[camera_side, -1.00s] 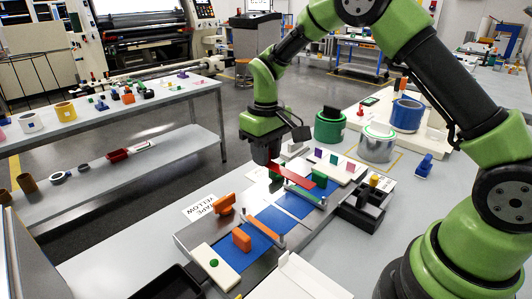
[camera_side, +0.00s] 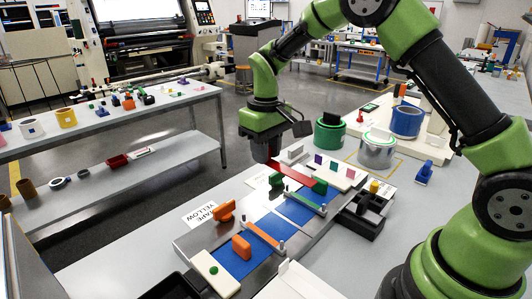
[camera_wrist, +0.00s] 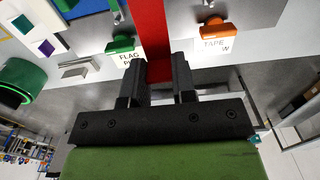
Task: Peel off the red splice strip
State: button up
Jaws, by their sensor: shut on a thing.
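The red splice strip (camera_side: 291,174) runs from my gripper (camera_side: 272,160) down to the right in the side view. Its near end is between my fingers, and it looks raised and slanted above the splice plate. Its far end lies near a green clamp (camera_side: 320,186); whether it still touches the blue web (camera_side: 294,209) I cannot tell. In the wrist view the red strip (camera_wrist: 153,30) passes up from between the fingers of my gripper (camera_wrist: 158,75). The fingers are shut on it. Part of it is hidden by the fingers.
Another green clamp (camera_side: 276,181) stands close by. A black holder (camera_side: 362,215) stands to the right. Tape rolls, including a green one (camera_side: 329,133), stand behind. A label card (camera_side: 207,213) lies left of the plate.

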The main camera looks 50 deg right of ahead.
jog(key=shift+r, duration=1.4)
send_over(302, 180)
jog(key=shift+f, duration=0.15)
dwell(0.3)
